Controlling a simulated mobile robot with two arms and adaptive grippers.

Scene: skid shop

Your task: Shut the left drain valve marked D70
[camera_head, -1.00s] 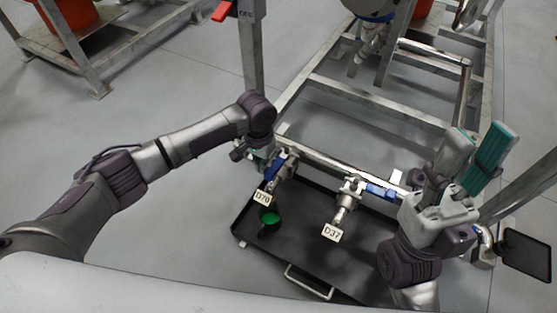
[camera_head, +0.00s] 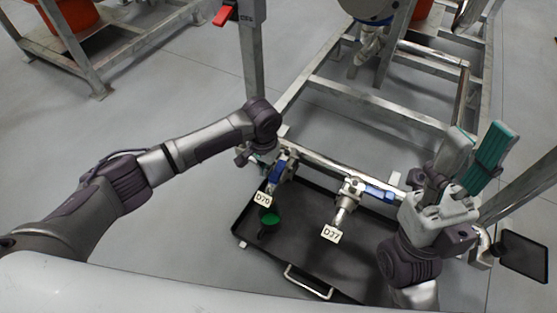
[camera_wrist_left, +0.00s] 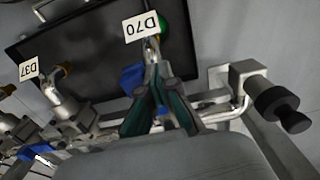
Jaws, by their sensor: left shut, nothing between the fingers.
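The D70 drain valve shows in the head view with its white tag (camera_head: 263,199) and blue lever (camera_head: 276,172), which lies roughly along its pipe. In the left wrist view are its tag (camera_wrist_left: 141,25) and part of the blue lever (camera_wrist_left: 130,78). My left gripper (camera_wrist_left: 157,72) is shut and empty, its fingertips close beside the lever; I cannot tell whether they touch. In the head view my left gripper (camera_head: 262,156) is mostly hidden by its own wrist. My right gripper (camera_head: 476,143) is open and empty, raised at the right.
The D37 valve (camera_head: 350,190) with its blue lever across its pipe stands to the right of D70. A steel frame post (camera_head: 251,60) rises behind my left wrist.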

